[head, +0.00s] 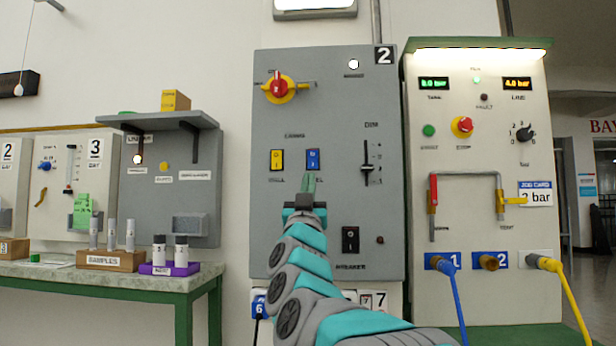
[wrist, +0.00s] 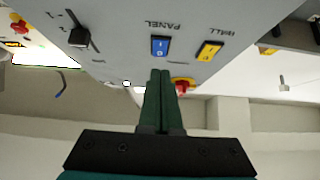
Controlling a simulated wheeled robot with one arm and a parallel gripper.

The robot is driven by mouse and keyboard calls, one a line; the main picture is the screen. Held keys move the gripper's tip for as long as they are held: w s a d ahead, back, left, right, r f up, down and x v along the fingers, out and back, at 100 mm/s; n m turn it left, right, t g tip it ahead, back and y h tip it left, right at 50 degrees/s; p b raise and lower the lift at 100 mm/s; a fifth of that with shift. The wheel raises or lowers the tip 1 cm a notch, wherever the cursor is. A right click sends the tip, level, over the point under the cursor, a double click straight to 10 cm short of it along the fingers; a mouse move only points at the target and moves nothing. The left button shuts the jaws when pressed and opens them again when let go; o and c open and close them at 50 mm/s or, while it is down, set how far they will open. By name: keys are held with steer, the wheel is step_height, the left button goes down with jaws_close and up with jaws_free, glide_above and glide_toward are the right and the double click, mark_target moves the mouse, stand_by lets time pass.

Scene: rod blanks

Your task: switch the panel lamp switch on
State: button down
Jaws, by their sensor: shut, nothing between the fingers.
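The panel lamp switch is a blue rocker (head: 313,159) on the grey board numbered 2; my fingers partly hide its label in the head view. In the wrist view the blue rocker (wrist: 160,46) appears upside down beside the word PANEL. I cannot tell which way it is tipped. My gripper (head: 308,176) is shut and empty, its fingertips just below the blue rocker in the head view. In the wrist view the shut fingertips (wrist: 160,73) point at the rocker, with a small gap in the picture; contact cannot be told.
The board also has a red rotary knob (head: 281,87), a DIM slider (head: 367,155), a black breaker switch (head: 350,240) and a bright white round lamp (head: 353,64). A valve panel (head: 475,220) stands to the right.

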steer(key=v, duration=0.6)
steer(key=shift+f, duration=0.6)
steer(key=shift+w+d, duration=0.1)
steer(key=shift+w, duration=0.05)
step_height(320, 180, down, 14)
steer(key=w+n+g+y, duration=0.1)
steer(key=n+g+y, duration=0.35)
steer(key=g, duration=0.25)
steer(key=s+d+f+g+p, duration=0.1)
steer(key=s+d+f+g, duration=0.3)
steer(key=f, duration=0.6)
steer(key=s+d+f+g, duration=0.2)
steer(key=s+f+g, duration=0.25)
steer(key=f, duration=0.45)
steer(key=s+d+f+m+g+h+p, duration=0.1)
steer(key=s+d+f+g, duration=0.25)
steer(key=s+f, duration=0.45)
steer(key=s+d+f+m+g+h, duration=0.1)
steer(key=s+d+f+g, duration=0.4)
steer(key=s, duration=0.6)
steer(key=s+d+f+m+g, duration=0.1)
steer(key=s+d+f+g, duration=0.1)
steer(key=s, duration=0.7)
steer(key=s+d+f+m+g+h, duration=0.1)
steer(key=s+d+f+g, duration=0.1)
steer(key=s, duration=0.7)
steer(key=shift+d+f+p, duration=0.3)
steer(key=shift+d+f, duration=0.05)
steer(key=shift+f, duration=0.15)
